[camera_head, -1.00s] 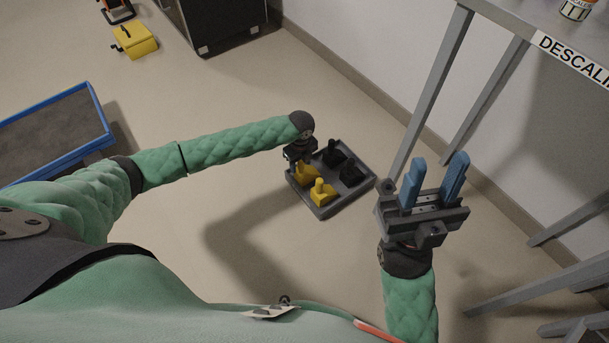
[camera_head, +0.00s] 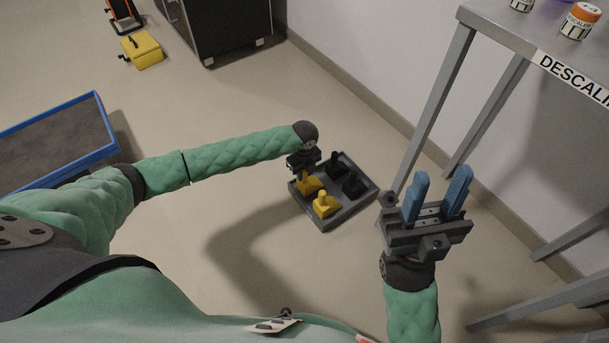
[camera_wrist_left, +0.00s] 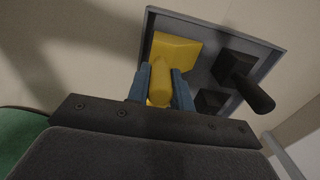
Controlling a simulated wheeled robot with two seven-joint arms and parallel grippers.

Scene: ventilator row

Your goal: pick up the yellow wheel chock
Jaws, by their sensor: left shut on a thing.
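Two yellow wheel chocks with upright knobs are in a dark grey tray (camera_head: 350,212) on the floor. One yellow chock (camera_head: 310,187) is under my left gripper (camera_head: 306,172); the other (camera_head: 325,206) is just in front of it. In the left wrist view, the blue fingers of my left gripper (camera_wrist_left: 161,90) are shut on a yellow knob (camera_wrist_left: 159,78). The lower part of the held chock is mostly hidden, and I see no clear gap below it. My right gripper (camera_head: 432,203) is open and empty, its blue fingers apart, pointing up.
Two black chocks (camera_head: 353,188) share the tray. A grey table (camera_head: 490,15) with bottles stands at right, its legs near the tray. A blue-edged platform (camera_head: 60,130) is at left. A yellow case (camera_head: 143,52) and black cabinet (camera_head: 220,30) are behind. Floor left of the tray is clear.

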